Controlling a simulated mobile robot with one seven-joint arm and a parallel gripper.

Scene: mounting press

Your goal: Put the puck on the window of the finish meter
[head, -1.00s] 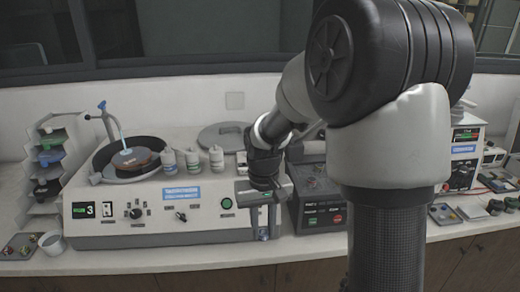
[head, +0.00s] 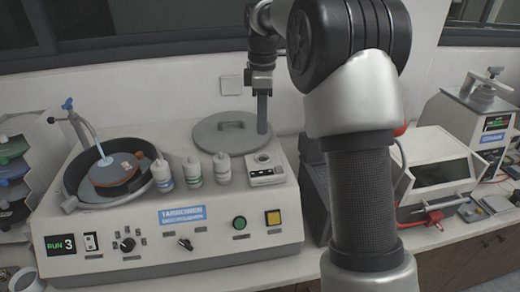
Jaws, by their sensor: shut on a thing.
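The finish meter (head: 266,172) is a small pale box with a dark front, on the right part of the polishing machine's top. Its round window (head: 263,158) faces up and looks bare. My gripper (head: 262,128) points down behind and above the meter in the picture, in front of the grey round lid. Its fingers show edge-on, one hiding the other. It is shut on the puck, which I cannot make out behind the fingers.
Several white bottles (head: 193,172) stand left of the meter, beside the polishing wheel's bowl (head: 72,178). A grey round lid (head: 222,134) lies behind. My arm hides part of the right side.

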